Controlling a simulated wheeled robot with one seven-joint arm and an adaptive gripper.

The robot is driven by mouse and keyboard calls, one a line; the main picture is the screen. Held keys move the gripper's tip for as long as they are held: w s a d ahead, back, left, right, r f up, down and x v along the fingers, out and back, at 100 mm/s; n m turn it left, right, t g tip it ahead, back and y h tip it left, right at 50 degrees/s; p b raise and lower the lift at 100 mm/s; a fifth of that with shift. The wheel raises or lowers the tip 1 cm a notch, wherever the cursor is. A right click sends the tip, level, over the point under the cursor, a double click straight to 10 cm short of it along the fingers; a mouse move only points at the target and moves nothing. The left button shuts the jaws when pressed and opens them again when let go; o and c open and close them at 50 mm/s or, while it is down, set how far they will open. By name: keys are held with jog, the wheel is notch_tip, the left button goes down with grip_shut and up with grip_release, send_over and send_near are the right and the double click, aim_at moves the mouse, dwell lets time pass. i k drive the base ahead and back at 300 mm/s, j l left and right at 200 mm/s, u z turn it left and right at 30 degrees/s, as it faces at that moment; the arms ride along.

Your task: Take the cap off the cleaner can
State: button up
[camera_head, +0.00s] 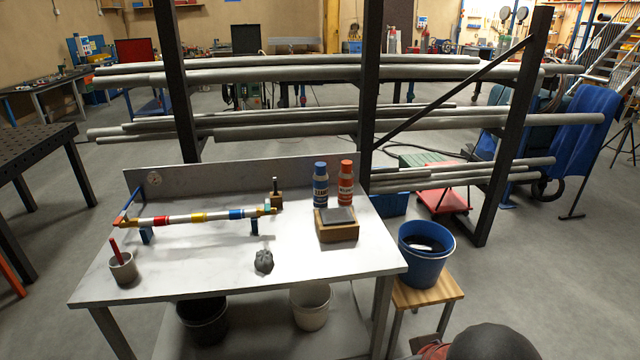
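Two cans stand upright side by side at the back right of the white workbench. The blue can (320,192) has white lettering too small to read surely; it looks like the cleaner can. Its blue cap (320,168) sits on top. The orange-red can (345,190) stands just to its right, with its own red cap (346,166) on. A wooden block with a grey top (337,231) stands in front of both and hides part of their bases. My gripper's fingers do not show; only a dark rounded part, probably of my arm, shows at the bottom right.
On the workbench (200,265) are a banded pipe (190,217) on supports, a cup with a red stick (123,268), a crumpled grey lump (264,261) and a small wooden holder (276,200). A blue bucket (426,265) stands on a stool at right. A pipe rack rises behind.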

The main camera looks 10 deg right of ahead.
aim_at(320, 167)
jog(key=i+z, duration=0.15)
jog(key=i, duration=0.45)
jog(key=i+j+z, duration=0.1)
jog(key=i, duration=0.55)
jog(key=i+j+z, duration=0.15)
jog(key=i, duration=0.45)
